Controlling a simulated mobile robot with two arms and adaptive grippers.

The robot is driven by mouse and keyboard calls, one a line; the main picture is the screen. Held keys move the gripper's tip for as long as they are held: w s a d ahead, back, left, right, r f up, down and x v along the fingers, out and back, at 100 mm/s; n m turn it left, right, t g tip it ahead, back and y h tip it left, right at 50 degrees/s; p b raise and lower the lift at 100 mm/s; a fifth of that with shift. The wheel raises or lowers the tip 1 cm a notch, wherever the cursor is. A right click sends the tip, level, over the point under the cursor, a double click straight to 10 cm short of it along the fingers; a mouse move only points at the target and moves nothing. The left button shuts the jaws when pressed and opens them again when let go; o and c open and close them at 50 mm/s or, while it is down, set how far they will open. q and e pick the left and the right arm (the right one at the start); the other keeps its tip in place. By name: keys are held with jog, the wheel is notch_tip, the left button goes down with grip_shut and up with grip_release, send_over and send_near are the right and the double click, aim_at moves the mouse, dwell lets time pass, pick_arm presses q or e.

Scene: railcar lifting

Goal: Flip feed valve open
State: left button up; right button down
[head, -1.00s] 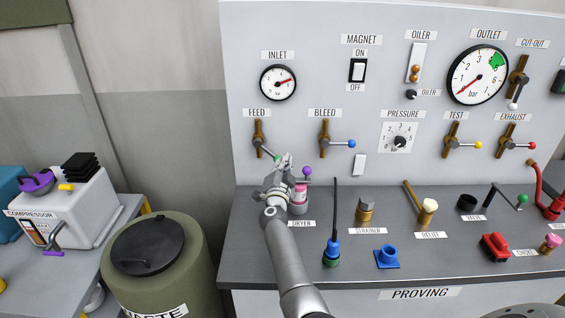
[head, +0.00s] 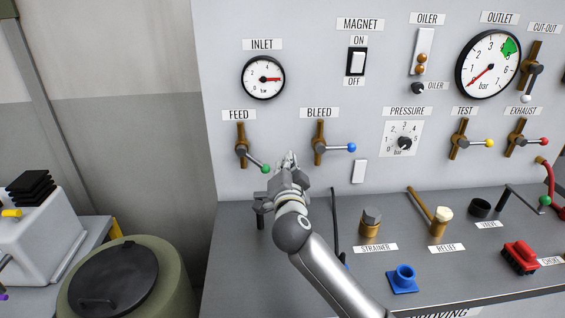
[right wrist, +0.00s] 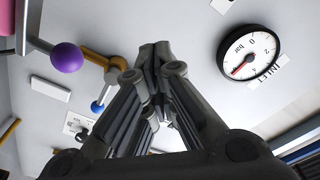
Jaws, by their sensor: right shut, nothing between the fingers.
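The feed valve (head: 241,146) is on the upright panel under the FEED label. Its brass body is upright, and its grey lever slants down to the right to a green knob (head: 265,168). My right gripper (head: 290,162) is shut and empty, with its fingertips just right of the green knob, close to the panel. I cannot tell whether they touch it. In the right wrist view the closed fingers (right wrist: 155,55) fill the middle, and the feed lever cannot be made out there. My left gripper is not in view.
The bleed valve (head: 320,146), with a blue knob, is right of my fingertips. The inlet gauge (head: 263,78) is above the feed valve. A purple knob (right wrist: 66,57) shows in the right wrist view. A strainer (head: 371,221) and other fittings stand on the grey bench.

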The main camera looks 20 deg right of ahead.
aim_at(254, 160)
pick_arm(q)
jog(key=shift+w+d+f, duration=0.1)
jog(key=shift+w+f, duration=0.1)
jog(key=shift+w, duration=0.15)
pick_arm(e)
jog(key=w+a+f+n+y, duration=0.1)
jog(key=w+f, duration=0.4)
jog(key=w, duration=0.5)
jog(key=shift+w+a, duration=0.15)
jog(key=shift+a, duration=0.15)
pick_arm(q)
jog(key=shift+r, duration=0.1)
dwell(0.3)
